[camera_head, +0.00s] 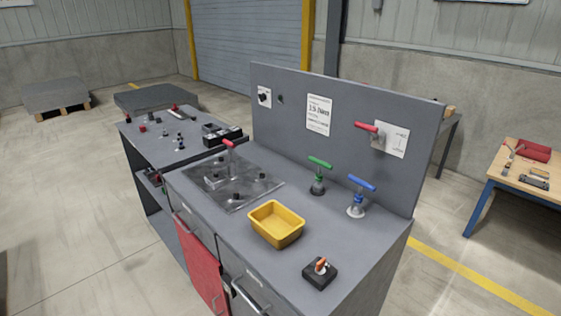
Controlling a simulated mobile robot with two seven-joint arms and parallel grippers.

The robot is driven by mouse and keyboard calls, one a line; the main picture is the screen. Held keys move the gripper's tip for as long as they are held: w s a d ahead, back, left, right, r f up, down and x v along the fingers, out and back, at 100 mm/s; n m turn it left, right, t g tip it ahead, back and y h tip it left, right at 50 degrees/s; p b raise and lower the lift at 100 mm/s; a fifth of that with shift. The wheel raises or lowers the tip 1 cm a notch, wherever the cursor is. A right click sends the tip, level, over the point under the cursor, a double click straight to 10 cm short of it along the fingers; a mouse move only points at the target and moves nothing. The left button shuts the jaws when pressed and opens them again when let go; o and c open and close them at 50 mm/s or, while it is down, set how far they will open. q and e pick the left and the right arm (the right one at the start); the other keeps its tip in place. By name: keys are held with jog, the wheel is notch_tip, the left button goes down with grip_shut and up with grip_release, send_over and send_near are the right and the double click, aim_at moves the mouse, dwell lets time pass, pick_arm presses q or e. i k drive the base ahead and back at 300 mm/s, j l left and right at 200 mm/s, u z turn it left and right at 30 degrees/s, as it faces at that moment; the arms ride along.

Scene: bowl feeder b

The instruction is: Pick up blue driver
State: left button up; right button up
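The blue driver (361,185) has a blue T-shaped handle and stands upright in a small pale holder (356,210) on the grey workbench top (315,232). It is at the back right, close in front of the upright back panel. Neither of my grippers shows in the head view, and nothing is touching the driver.
A green driver (319,163) stands left of the blue one. A yellow bin (276,223) and a black box with an orange-red knob (320,272) are nearer the front. A metal plate (232,181) lies left. A red handle (367,127) juts from the back panel (345,150).

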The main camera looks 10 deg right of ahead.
aim_at(356, 209)
jog(key=i+l+u, duration=0.15)
jog(key=l, duration=0.2)
jog(key=i+l+u, duration=0.15)
jog(key=l, duration=0.25)
jog(key=i+l+u, duration=0.1)
jog(key=l, duration=0.25)
jog(key=i+l+u, duration=0.15)
jog(key=l, duration=0.3)
jog(key=i+l+u, duration=0.15)
jog(key=l, duration=0.25)
jog(key=i+l+u, duration=0.15)
jog(key=l, duration=0.3)
